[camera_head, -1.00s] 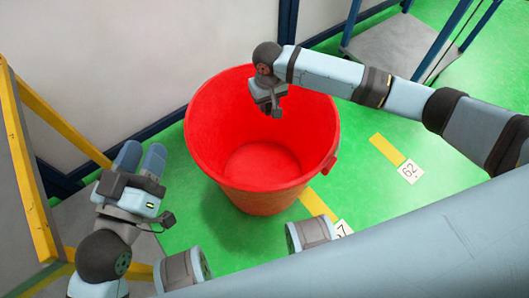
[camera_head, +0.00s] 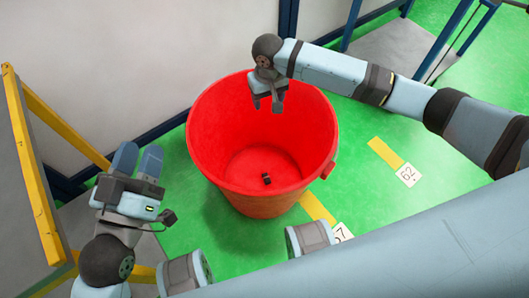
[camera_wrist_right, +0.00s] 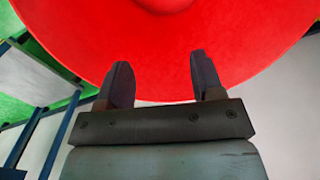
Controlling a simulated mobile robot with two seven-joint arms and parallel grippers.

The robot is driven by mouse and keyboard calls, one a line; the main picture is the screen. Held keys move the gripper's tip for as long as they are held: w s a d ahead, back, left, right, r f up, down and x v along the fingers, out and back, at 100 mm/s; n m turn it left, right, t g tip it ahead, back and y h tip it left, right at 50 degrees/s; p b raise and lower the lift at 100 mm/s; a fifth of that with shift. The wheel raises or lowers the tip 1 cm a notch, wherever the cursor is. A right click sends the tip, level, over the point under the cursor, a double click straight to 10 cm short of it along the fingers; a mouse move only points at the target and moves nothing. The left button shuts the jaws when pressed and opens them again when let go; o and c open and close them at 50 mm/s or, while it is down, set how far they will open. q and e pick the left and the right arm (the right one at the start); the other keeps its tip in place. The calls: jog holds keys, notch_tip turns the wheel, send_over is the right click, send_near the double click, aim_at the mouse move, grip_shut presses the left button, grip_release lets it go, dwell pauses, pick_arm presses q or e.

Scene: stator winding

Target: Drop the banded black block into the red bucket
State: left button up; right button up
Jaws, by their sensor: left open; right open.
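The banded black block (camera_head: 266,179) lies on the floor of the red bucket (camera_head: 215,150), a little right of its middle in the head view. It looks small and dark there, with a lighter band hard to make out. My right gripper (camera_head: 267,106) is over the bucket's far part, fingers apart and pointing down, with nothing between them. In the right wrist view my right gripper (camera_wrist_right: 160,75) is open and empty against the red bucket (camera_wrist_right: 240,60). My left gripper (camera_head: 138,160) is open and empty, left of the bucket and outside it.
A yellow rail (camera_head: 38,175) stands at the far left. A pale wall (camera_head: 130,60) is behind the bucket. The green floor (camera_head: 360,210) to the right carries yellow strips and a number card (camera_head: 408,175). A blue-framed stand (camera_head: 400,45) is at the upper right.

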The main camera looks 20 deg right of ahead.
pick_arm(q)
jog(key=shift+w+a+f+g+y+p, duration=0.1)
jog(key=shift+a+f+g+y+p, duration=0.2)
jog(key=shift+f+p, duration=0.2)
jog(key=shift+a+f+g+y+p, duration=0.25)
jog(key=shift+f+y+p, duration=0.15)
jog(key=shift+f, duration=0.25)
jog(key=shift+w+a+f+g+y+p, duration=0.1)
jog(key=shift+a+f+g+y+p, duration=0.15)
jog(key=shift+f+p, duration=0.25)
pick_arm(e)
notch_tip(320, 180, up, 9)
pick_arm(q)
jog(key=shift+s, duration=0.1)
